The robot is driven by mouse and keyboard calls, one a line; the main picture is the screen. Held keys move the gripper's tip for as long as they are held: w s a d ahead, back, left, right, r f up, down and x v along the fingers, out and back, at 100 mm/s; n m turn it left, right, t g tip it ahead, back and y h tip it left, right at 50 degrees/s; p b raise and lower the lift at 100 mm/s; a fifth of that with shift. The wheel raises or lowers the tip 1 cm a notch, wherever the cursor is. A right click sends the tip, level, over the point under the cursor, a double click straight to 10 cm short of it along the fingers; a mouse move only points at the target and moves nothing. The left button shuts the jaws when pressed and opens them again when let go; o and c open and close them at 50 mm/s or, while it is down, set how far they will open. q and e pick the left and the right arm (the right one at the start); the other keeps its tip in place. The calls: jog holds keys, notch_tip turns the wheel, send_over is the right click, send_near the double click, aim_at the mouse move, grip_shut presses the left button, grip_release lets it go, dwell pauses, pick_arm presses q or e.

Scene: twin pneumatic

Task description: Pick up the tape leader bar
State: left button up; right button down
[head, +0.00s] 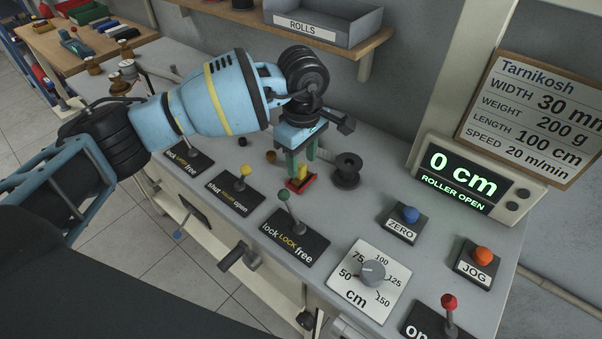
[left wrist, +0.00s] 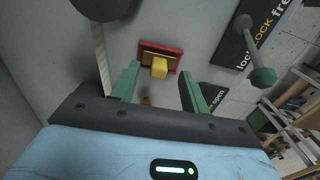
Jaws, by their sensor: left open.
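A small red piece (head: 300,186) with a yellow block (head: 302,172) standing on it lies on the grey bench top; I take these to be the tape leader bar and its rest, but cannot tell which part is the bar. My left gripper (head: 301,160) points down just above them, green fingers apart and empty. In the left wrist view the red piece (left wrist: 175,52) and yellow block (left wrist: 159,68) lie ahead of the open left gripper (left wrist: 159,84), roughly between its fingers. My right gripper is not in view.
A black spool (head: 347,170) stands right of the fingers. Levers, including the green-knobbed lock lever (head: 285,200), line the bench front. A dial (head: 372,272), ZERO button (head: 410,214) and JOG button (head: 484,256) sit to the right. The display (head: 466,177) reads 0 cm, ROLLER OPEN.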

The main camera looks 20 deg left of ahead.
aim_at(301, 165)
pick_arm(q)
jog(key=shift+w+a+f, duration=0.1)
jog(key=shift+f, duration=1.4)
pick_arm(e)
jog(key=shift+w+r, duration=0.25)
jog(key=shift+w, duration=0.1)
pick_arm(q)
jog(key=c, duration=0.9)
grip_shut()
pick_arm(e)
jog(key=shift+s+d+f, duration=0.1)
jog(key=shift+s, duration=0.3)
